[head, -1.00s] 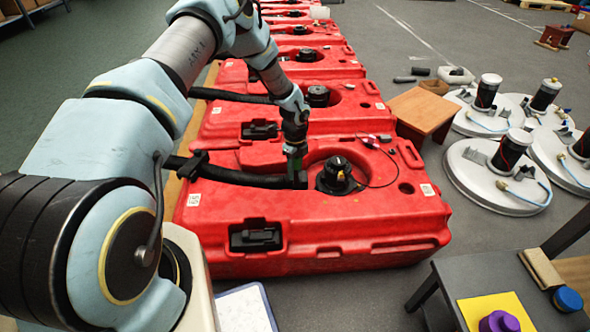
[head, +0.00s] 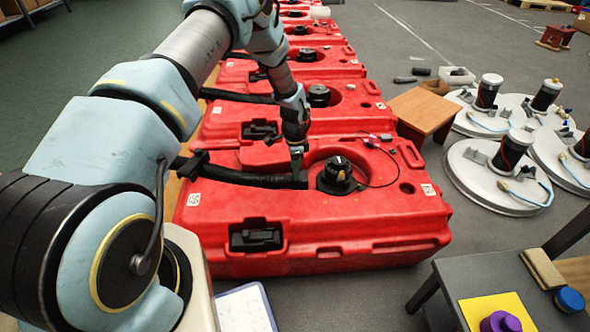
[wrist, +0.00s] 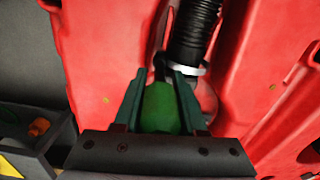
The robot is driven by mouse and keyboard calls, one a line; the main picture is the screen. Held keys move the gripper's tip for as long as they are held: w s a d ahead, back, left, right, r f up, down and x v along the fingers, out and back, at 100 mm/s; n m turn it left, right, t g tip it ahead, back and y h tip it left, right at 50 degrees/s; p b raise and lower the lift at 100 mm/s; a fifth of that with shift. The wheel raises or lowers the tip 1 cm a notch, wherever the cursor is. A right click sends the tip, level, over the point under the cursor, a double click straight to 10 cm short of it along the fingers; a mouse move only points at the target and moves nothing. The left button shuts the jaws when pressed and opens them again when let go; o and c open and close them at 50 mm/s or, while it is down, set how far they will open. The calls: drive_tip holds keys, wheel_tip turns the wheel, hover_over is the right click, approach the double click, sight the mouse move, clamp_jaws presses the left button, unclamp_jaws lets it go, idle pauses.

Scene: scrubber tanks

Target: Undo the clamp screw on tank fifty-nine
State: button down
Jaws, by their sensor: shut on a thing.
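In the wrist view, a silvery clamp band (wrist: 188,68) circles the hose end (wrist: 195,30). My gripper (head: 297,150) points down over that hose end. In the wrist view, my gripper (wrist: 158,88) is shut on a green handled tool (wrist: 160,108). A dark shaft runs from the handle toward the band. The clamp screw itself is hidden, so I cannot tell if the tool touches it.
More red tanks (head: 325,92) stand in a row behind. A brown wooden stool (head: 422,112) and several white lids (head: 497,170) with pumps lie to the right. A dark table (head: 445,285) stands at the front right. A thin cable loops beside the cap.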

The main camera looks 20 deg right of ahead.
drive_tip(key=shift+r+m, duration=0.1)
drive_tip(key=shift+m, duration=0.5)
drive_tip(key=shift+r+p, duration=1.65)
drive_tip(key=shift+r, duration=0.8)
